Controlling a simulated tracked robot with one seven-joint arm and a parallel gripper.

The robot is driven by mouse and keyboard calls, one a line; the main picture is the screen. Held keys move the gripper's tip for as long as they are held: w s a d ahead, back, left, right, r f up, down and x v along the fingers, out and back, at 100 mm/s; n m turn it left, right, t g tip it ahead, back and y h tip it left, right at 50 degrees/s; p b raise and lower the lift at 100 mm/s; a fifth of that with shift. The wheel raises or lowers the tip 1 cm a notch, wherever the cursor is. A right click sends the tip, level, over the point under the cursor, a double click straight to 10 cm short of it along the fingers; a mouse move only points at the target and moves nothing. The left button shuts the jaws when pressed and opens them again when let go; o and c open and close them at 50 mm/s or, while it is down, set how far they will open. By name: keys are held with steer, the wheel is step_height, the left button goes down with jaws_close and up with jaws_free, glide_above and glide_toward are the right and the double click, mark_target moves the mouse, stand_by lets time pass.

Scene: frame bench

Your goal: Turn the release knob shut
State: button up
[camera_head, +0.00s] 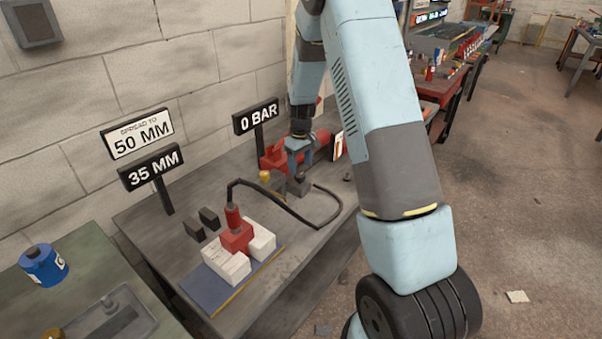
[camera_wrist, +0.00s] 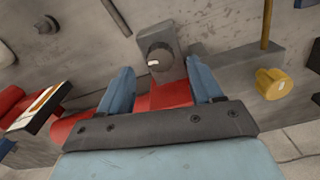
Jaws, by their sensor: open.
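A dark round knob (camera_wrist: 155,57) with a white mark sits on a grey block, which joins a red pump body (camera_wrist: 168,94). In the wrist view my gripper (camera_wrist: 159,68) is open, with its two blue fingers apart and the knob ahead between their tips. I cannot tell whether a finger touches it. In the head view my gripper (camera_head: 299,160) hangs just above the knob (camera_head: 300,178), in front of the red pump (camera_head: 272,154). Signs read 0 BAR (camera_head: 256,116), 35 MM (camera_head: 151,168) and SPREAD TO 50 MM (camera_head: 138,133).
A yellow knob (camera_wrist: 272,84) stands right of my fingers in the wrist view. A black hose (camera_head: 275,200) runs to a red spreader (camera_head: 236,236) between white blocks on the bench (camera_head: 190,262). A block wall (camera_head: 210,60) stands behind. Open floor (camera_head: 510,180) lies right.

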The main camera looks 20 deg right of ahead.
mark_target(301, 174)
steer(key=shift+f, duration=2.05)
steer(key=c, duration=1.1)
steer(key=shift+o, duration=0.2)
